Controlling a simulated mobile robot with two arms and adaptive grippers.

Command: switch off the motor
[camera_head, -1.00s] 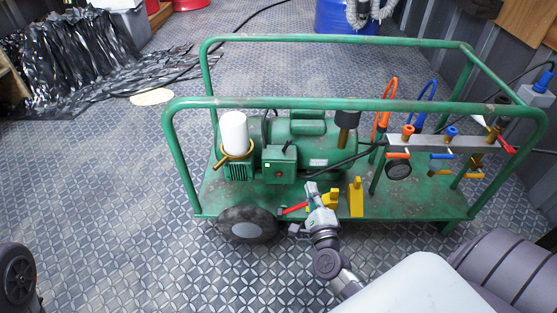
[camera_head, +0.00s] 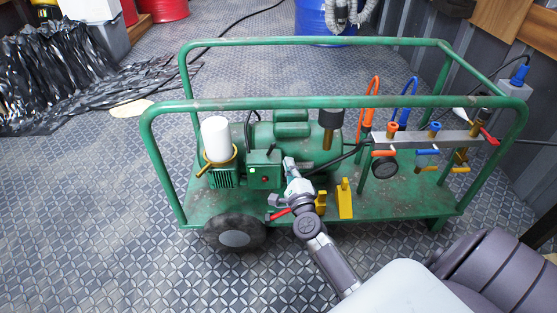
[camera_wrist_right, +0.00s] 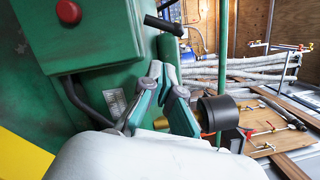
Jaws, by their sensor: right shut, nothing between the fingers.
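The green motor (camera_head: 325,158) lies on the green cart. Its green switch box (camera_head: 264,170) is at the motor's left front and bears a red button, which shows clearly in the right wrist view (camera_wrist_right: 68,12) at the top left. My right gripper (camera_head: 289,165) is shut and empty, just right of the box and in front of the motor. In the right wrist view its fingers (camera_wrist_right: 167,82) are below and right of the button, apart from it. My left gripper is not in view.
The cart's green top rail (camera_head: 300,103) runs in front of and above the motor. A white cylinder (camera_head: 215,138) stands left of the box. Yellow blocks (camera_head: 344,200) and a valve manifold (camera_head: 430,138) are to the right.

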